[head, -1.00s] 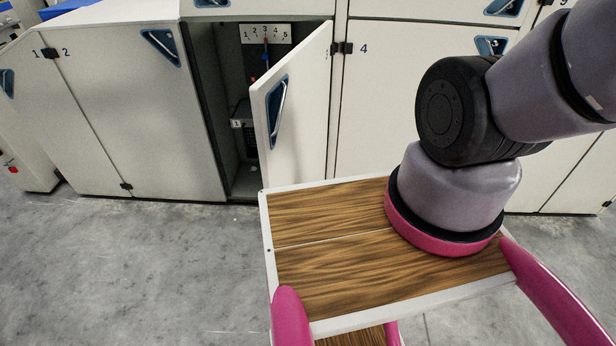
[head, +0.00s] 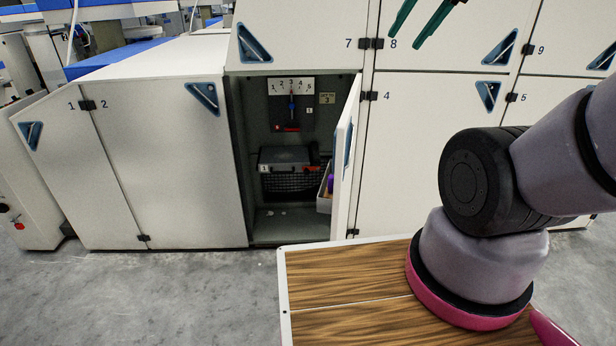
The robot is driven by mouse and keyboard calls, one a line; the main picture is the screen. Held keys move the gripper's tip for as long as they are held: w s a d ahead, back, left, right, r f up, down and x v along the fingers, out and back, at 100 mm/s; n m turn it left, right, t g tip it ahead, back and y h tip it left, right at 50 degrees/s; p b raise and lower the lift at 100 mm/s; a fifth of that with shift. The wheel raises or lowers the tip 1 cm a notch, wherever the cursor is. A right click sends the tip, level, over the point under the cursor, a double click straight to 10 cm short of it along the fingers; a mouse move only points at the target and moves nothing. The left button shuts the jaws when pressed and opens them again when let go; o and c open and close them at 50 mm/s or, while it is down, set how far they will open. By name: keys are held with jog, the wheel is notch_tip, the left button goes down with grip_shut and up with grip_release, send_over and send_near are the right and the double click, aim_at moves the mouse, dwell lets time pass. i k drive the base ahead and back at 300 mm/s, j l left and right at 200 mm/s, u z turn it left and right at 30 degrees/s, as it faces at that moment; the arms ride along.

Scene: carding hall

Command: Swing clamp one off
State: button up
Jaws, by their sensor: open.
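Inside the open cabinet bay, a small red piece (head: 287,128) sits below a dial plate (head: 291,87) numbered 1 to 5, with a small "1" tag (head: 309,111) to its right. Lower down is a dark box-like unit (head: 288,157) with a "1" tag at its left and a mesh front. I cannot tell for sure which part is clamp one. My gripper (head: 405,40) shows at the top edge as two dark green fingers, apart and empty. They are in front of the upper panels, up and right of the bay.
The cabinet door (head: 343,160) stands open on the bay's right side, with a tray (head: 325,192) holding a purple item at its inner side. My wood-topped base and arm fill the lower right. Grey floor (head: 160,300) is clear at the left.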

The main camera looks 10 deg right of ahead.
aim_at(306, 169)
jog(key=k+j, duration=0.1)
jog(key=j, duration=0.15)
jog(key=j+z, duration=0.4)
jog(key=i+j+z, duration=0.1)
jog(key=j+z, duration=0.6)
jog(key=j, duration=0.15)
jog(key=i+j+z, duration=0.1)
jog(key=j, duration=0.75)
jog(key=i+j, duration=0.1)
jog(key=j, duration=0.7)
jog(key=i+j+z, duration=0.15)
jog(key=j, duration=0.7)
jog(key=i+j, duration=0.2)
jog(key=i, duration=0.05)
